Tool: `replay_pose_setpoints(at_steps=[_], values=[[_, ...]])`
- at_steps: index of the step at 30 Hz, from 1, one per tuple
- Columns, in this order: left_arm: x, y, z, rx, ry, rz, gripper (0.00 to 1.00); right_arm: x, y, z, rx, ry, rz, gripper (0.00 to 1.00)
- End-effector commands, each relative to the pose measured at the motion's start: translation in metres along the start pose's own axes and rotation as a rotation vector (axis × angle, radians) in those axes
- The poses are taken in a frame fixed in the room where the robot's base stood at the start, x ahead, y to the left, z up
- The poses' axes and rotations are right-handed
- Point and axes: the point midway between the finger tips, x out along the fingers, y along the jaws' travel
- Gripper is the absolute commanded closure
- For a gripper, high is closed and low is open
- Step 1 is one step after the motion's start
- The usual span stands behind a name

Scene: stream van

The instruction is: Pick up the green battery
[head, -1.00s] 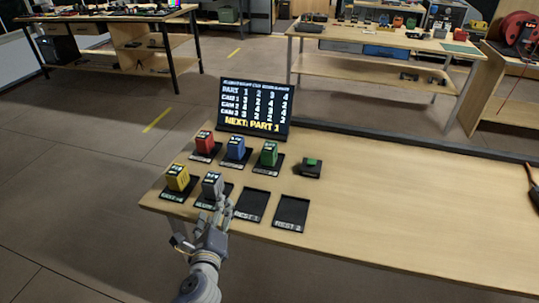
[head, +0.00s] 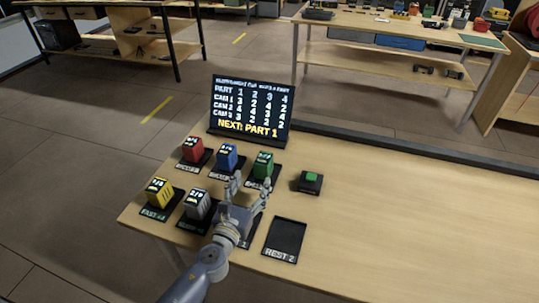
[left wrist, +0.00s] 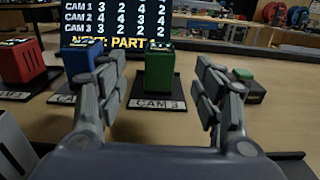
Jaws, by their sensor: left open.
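The green battery (head: 263,165) stands upright on a black pad at the right of the back row. In the left wrist view the green battery (left wrist: 159,73) is straight ahead, between the finger lines, on a pad labelled CAM 3 (left wrist: 160,103). My left gripper (head: 248,185) is open and empty, just in front of the battery and apart from it. It also shows in the left wrist view (left wrist: 160,85) with its fingers spread. My right gripper is not in view.
A blue battery (head: 227,157) and a red battery (head: 193,150) stand left of the green one. Yellow (head: 159,193) and grey (head: 198,205) batteries stand in front. A screen (head: 250,107) is behind, a green button (head: 311,177) right. The empty REST 2 pad (head: 285,238) and table right are free.

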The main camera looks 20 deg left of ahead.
Motion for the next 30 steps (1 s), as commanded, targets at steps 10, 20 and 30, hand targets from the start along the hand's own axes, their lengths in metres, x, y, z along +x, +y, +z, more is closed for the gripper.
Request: replay_pose_setpoints(at_steps=[10,20,30], values=[[0.041,0.000,0.001,-0.003,-0.002,0.002,0.38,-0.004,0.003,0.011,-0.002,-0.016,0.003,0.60],[0.071,0.000,0.002,-0.003,-0.002,0.002,0.38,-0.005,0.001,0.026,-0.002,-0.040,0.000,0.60],[0.108,0.000,0.001,-0.003,0.000,0.002,0.38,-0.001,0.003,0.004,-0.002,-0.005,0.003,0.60]])
